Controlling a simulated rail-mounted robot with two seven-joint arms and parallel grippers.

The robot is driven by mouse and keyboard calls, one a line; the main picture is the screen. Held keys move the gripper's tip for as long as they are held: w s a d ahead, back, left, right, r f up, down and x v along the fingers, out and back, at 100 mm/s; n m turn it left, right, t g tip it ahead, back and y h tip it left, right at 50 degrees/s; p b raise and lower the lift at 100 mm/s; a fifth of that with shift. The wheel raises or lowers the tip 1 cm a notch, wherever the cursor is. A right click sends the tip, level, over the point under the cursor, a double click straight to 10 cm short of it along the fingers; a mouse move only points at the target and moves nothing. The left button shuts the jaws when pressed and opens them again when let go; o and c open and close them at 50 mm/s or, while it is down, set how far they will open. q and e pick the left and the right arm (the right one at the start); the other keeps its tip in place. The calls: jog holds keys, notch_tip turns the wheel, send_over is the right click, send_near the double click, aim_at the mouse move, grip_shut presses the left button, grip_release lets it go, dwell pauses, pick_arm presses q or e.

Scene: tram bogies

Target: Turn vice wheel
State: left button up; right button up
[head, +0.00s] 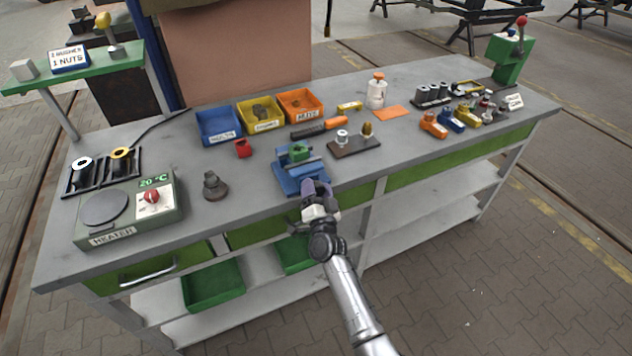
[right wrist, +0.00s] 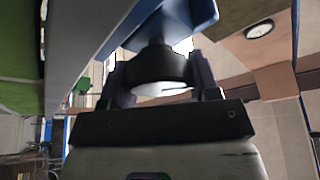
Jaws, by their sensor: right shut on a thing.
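The blue vice (head: 288,181) stands at the front edge of the workbench, with a green piece (head: 300,152) at its jaws. My right gripper (head: 317,190) is at the front of the vice and hides its wheel in the head view. In the right wrist view the vice wheel (right wrist: 152,68) is a dark round part with a pale face, joined to the blue vice body (right wrist: 195,14). My right gripper (right wrist: 158,84) has a finger on each side of the wheel and is shut on it. My left gripper is not in view.
Blue (head: 218,126), yellow (head: 261,115) and orange (head: 300,103) bins stand behind the vice. A heater (head: 130,211) and a dark fitting (head: 214,186) are to the left. A dark block (head: 353,146) with two upright parts is close on the right.

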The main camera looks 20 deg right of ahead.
jog(key=m+g+h+p, duration=0.1)
jog(key=m+p, duration=0.2)
jog(key=m, duration=0.2)
jog(key=shift+r, duration=0.15)
jog(key=shift+m+g+h+p, duration=0.5)
jog(key=shift+m+g+p, duration=0.3)
jog(key=shift+m, duration=0.3)
jog(key=shift+f, duration=0.2)
jog(key=shift+m, duration=0.3)
jog(key=o, duration=0.7)
jog(key=shift+o, duration=1.1)
jog(key=shift+f, duration=0.15)
jog(key=shift+d+f, duration=0.1)
